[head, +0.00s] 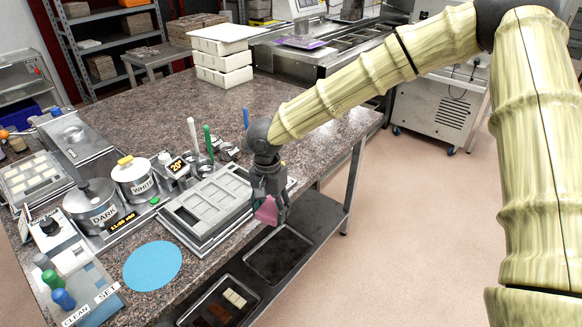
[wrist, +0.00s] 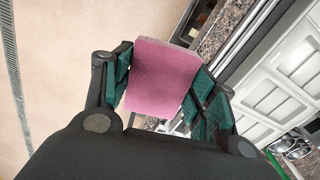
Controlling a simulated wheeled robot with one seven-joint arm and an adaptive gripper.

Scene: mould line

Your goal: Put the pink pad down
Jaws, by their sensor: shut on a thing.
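The pink pad (wrist: 162,77) is between the two fingers of my gripper (wrist: 160,90) in the wrist view, with the green finger pads against its sides. In the head view my gripper (head: 270,203) hangs at the front edge of the speckled counter, just right of the grey mould tray. The pink pad (head: 266,211) shows at its fingertips there, partly hidden by the fingers. The pad looks held clear of any surface, above the lower shelf area.
The grey mould (head: 210,205) lies left of my gripper. A blue round mat (head: 153,265) is on the counter at front left. Pots marked DARK (head: 92,208) and WHITE (head: 135,182) stand further left. Dark trays (head: 279,254) sit on the lower shelf. Stacked white moulds (head: 222,62) stand at the back.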

